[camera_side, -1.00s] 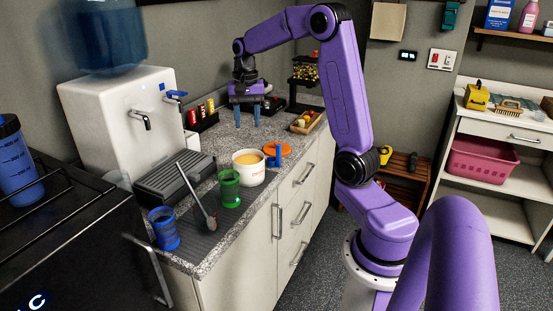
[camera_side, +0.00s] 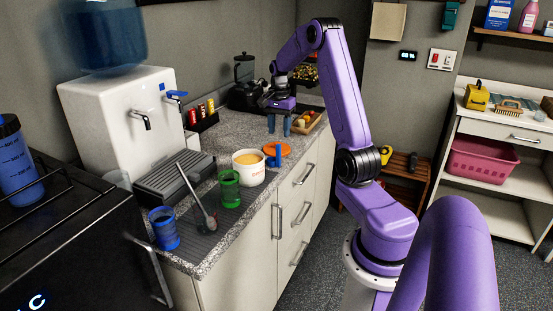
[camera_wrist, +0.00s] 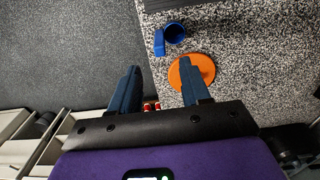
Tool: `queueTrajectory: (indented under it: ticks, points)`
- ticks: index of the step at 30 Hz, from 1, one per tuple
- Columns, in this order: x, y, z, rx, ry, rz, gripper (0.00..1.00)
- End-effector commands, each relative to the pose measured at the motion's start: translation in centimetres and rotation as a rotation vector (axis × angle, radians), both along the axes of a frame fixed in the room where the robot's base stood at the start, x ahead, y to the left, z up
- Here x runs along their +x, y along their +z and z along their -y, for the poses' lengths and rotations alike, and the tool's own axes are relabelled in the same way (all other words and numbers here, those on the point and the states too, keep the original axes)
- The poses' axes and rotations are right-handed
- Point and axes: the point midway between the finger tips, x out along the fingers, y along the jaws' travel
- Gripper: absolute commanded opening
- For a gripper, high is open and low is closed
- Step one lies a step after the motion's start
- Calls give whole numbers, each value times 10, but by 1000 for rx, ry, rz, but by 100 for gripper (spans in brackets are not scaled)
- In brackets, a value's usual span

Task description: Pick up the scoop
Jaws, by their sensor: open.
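The scoop (camera_side: 278,155) is a small blue cup with a short, flat handle. In the side view it stands on the counter by the orange lid (camera_side: 276,149), behind the white tub. In the wrist view the scoop (camera_wrist: 174,33) sits near the top, just above the orange lid (camera_wrist: 205,75), its handle pointing down-left. My gripper (camera_side: 279,125) is open and empty, fingers pointing down, above the counter and farther back than the scoop. In the wrist view my gripper (camera_wrist: 159,70) has its right finger over the lid's left edge and its left finger over the floor.
A wooden tray (camera_side: 306,127) is right of my gripper. The counter edge (camera_wrist: 160,70) runs below the fingers.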

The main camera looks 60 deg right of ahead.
Motion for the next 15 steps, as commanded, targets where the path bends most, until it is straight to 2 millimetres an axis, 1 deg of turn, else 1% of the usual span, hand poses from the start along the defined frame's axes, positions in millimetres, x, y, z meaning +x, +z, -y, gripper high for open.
queueTrajectory:
  ticks: [1,3,6,11,15]
  points:
    - [-1,-10,0,3,-1,-3,47]
    - [-1,-22,-1,3,0,-3,47]
    - [0,-33,0,1,0,-1,47]
    - [0,-42,0,0,0,0,47]
    - [0,-55,-3,2,0,-2,47]
